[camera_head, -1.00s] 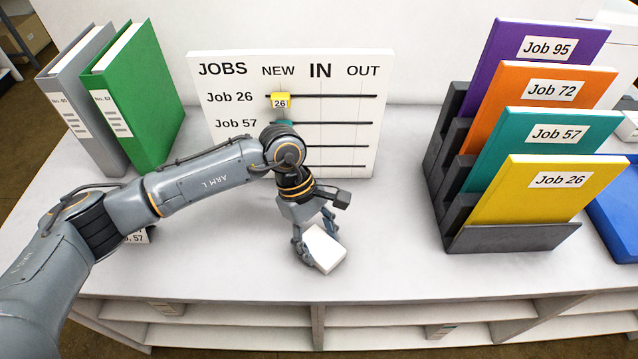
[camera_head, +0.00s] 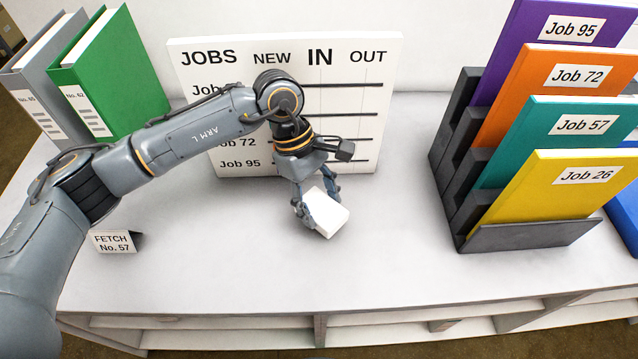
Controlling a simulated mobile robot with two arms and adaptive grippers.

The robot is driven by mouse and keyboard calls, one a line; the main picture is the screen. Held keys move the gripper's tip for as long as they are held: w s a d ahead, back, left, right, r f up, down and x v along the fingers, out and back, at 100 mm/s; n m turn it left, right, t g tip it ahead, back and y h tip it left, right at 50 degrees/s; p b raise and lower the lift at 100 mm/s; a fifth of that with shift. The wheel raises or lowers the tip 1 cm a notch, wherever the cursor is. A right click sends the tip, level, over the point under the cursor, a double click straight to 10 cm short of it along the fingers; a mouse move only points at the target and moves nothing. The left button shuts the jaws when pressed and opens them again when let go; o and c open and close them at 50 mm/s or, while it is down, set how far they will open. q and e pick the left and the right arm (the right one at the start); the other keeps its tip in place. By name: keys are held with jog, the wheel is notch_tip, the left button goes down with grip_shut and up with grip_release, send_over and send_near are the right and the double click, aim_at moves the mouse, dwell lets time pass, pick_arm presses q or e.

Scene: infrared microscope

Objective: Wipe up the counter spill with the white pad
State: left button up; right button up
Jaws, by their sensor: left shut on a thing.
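The white pad (camera_head: 326,214) is a small white block, tilted, in the camera_head view near the middle of the counter (camera_head: 225,260). My left gripper (camera_head: 318,203) is shut on the pad from above, in front of the jobs board. I cannot tell whether the pad touches the counter. No spill is visible on the bare counter; the part under the pad and gripper is hidden. My right gripper is out of view.
A JOBS board (camera_head: 385,110) stands behind the gripper, partly covered by my arm. A dark rack (camera_head: 520,236) with several job folders is on the right. Green (camera_head: 115,80) and grey binders stand at left, a FETCH sign (camera_head: 115,242) at front left.

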pick_arm(q)
jog(key=shift+w+r+p, duration=0.2)
jog(key=shift+r+p, duration=0.1)
jog(key=shift+r, duration=0.9)
jog(key=shift+s+r, duration=0.15)
jog(key=shift+r, duration=0.9)
